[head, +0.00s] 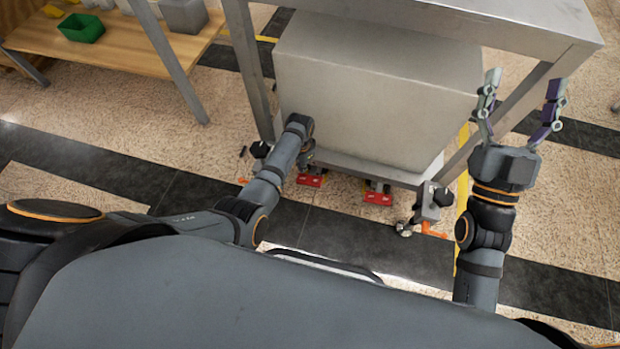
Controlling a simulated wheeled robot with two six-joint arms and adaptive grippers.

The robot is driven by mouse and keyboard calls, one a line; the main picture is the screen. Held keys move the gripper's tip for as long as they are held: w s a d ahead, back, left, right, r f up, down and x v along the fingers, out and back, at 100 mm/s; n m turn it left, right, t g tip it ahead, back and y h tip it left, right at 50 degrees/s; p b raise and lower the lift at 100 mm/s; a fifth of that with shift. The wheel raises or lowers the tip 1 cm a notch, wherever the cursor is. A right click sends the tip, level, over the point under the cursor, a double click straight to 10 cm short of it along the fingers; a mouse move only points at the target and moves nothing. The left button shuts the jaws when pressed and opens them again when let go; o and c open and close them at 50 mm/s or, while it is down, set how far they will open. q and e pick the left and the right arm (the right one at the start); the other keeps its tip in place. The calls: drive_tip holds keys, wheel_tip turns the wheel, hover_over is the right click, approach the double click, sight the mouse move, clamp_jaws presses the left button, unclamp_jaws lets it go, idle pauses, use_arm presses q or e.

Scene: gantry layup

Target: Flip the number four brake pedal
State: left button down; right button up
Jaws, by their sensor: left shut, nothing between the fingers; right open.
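Low on the floor under a grey box-shaped cart, two red pedals show: one on the left (310,180) and one near the middle (378,196). An orange lever (433,230) sits beside the caster at the cart's right corner, and a small orange tip shows at the left corner. I cannot read any numbers, so I cannot tell which is number four. My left gripper (306,160) points down by the left red pedal, shut and empty; its fingers are mostly hidden, and I cannot tell whether it touches. My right gripper (518,108) is raised, open and empty, right of the cart.
The grey cart body (370,85) stands under a metal table (480,22) with legs on both sides. A wooden bench (125,60) with a green bin (82,28) is at the upper left. Speckled floor with dark strips is free in front of the cart.

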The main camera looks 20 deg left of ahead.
use_arm(q)
drive_tip(key=shift+r, duration=0.2)
drive_tip(key=shift+r+p, duration=0.15)
drive_tip(key=shift+p, duration=0.25)
use_arm(e)
wheel_tip(320, 180, down, 7)
drive_tip(key=w+g+h, duration=0.1)
drive_tip(key=w+g, duration=0.1)
drive_tip(key=g, duration=0.1)
drive_tip(key=shift+w+m+g, duration=0.4)
drive_tip(key=shift+d+f, duration=0.1)
